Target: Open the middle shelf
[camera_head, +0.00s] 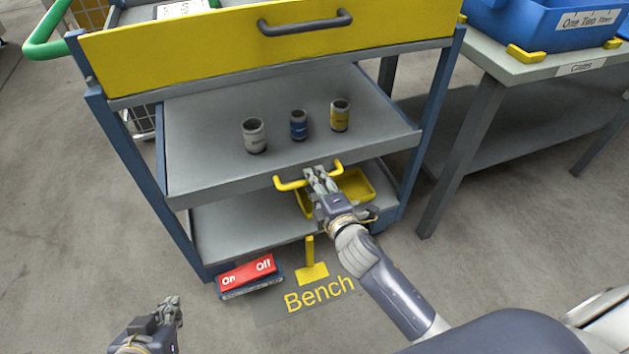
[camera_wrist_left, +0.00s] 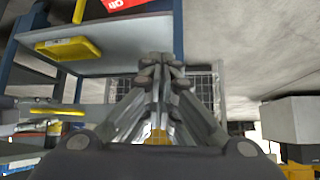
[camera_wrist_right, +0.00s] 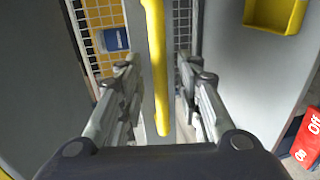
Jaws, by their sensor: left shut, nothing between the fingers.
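The middle shelf (camera_head: 200,140) is a grey board in a blue-framed rack, with a yellow bar handle (camera_head: 287,184) on its front edge. Three small cans stand on it: grey (camera_head: 254,136), blue (camera_head: 298,125) and yellow (camera_head: 340,115). My right gripper (camera_head: 318,174) is at the handle. In the right wrist view the yellow handle (camera_wrist_right: 156,70) runs between its parted fingers, with gaps on both sides. My left gripper (camera_head: 171,305) is shut and empty, low at the lower left, apart from the rack. Its closed fingers also show in the left wrist view (camera_wrist_left: 160,62).
A yellow top panel (camera_head: 200,48) with a dark handle (camera_head: 305,24) is above the shelf. A yellow tray (camera_head: 358,186) sits on the lower shelf. A red On/Off switch (camera_head: 247,271) is at floor level. A table (camera_head: 560,65) with a blue crate (camera_head: 535,25) stands right.

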